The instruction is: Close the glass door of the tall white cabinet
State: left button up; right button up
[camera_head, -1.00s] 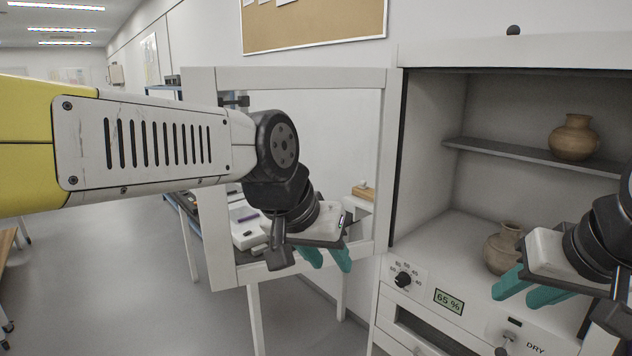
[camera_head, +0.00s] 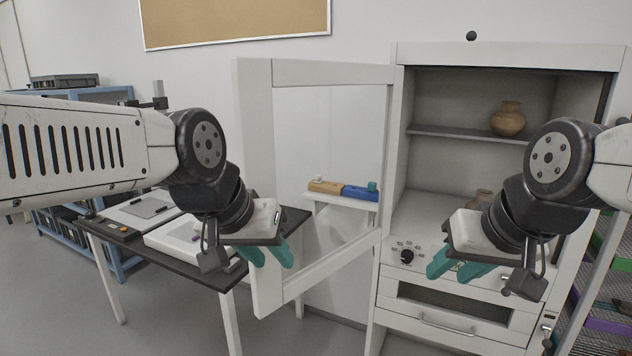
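The tall white cabinet (camera_head: 392,190) stands at the right with its front open. Its glass door (camera_head: 255,170), a white frame around a clear pane, is hinged at the cabinet's left side and swung wide open to the left. My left gripper (camera_head: 268,255) has teal fingers, apart and empty, and shows in front of the door's free edge; I cannot tell whether it touches the frame. My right gripper (camera_head: 455,268) is open and empty in front of the cabinet, over its control panel. It hides part of the panel and the lower shelf.
A dark-topped table (camera_head: 205,272) with trays stands behind the door at left. A wall shelf (camera_head: 340,201) shows through the glass. A rack (camera_head: 605,300) stands at far right.

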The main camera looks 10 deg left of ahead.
aim_at(254, 78)
jog(key=i+j, duration=0.1)
jog(key=j, duration=0.35)
jog(key=i+j, duration=0.1)
jog(key=j, duration=0.3)
jog(key=i+j+z, duration=0.2)
jog(key=z, duration=0.2)
jog(key=i+j+z, duration=0.15)
jog(key=j+z, duration=0.25)
jog(key=i+j+z, duration=0.1)
jog(key=j+z, duration=0.3)
jog(key=k+j+z, duration=0.4)
jog(key=k+l+u, duration=0.4)
jog(key=k+l, duration=0.1)
